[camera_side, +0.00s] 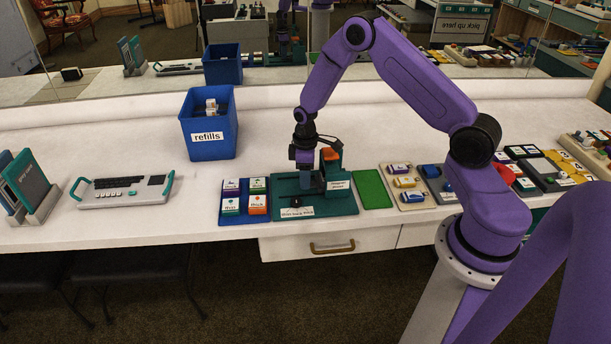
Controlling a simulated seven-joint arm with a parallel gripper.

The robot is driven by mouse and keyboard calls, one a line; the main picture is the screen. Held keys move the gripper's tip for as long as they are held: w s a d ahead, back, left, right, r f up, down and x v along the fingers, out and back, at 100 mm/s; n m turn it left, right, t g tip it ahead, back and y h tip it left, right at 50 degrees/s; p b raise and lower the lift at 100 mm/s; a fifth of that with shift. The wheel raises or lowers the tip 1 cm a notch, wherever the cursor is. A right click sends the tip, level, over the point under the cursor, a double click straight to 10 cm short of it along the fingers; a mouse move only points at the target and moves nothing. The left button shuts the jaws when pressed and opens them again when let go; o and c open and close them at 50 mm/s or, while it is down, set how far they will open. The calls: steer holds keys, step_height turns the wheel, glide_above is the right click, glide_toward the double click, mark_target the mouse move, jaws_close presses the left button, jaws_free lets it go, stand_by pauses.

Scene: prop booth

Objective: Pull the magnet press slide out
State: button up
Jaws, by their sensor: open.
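The magnet press (339,199) is a teal device near the front edge of the white table, with an orange top and a small label on its front. A flat teal part (283,184) reaches left from it, with a small black knob (296,201) near its front and a white label strip below. I cannot tell how far out the slide is. My gripper (305,185) points down just behind and above the knob, open, and nothing shows in it. Its fingertips are small and dark here, so whether they touch the press is unclear.
Left of the press is a blue tray (233,218) with several labelled blocks. A blue refills bin (207,146) stands behind it. A green mat (371,189) lies right of the press, then a beige tray (408,205) of small pieces. The table behind the press is clear.

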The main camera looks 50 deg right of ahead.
steer(key=shift+f, duration=0.15)
steer(key=shift+c, duration=0.3)
jaws_close()
steer(key=shift+w+a, duration=3.35)
steer(key=shift+w, duration=0.05)
steer(key=shift+o, duration=0.3)
jaws_free()
step_height(320, 180, up, 18)
steer(key=shift+f, duration=0.25)
steer(key=shift+d, duration=0.1)
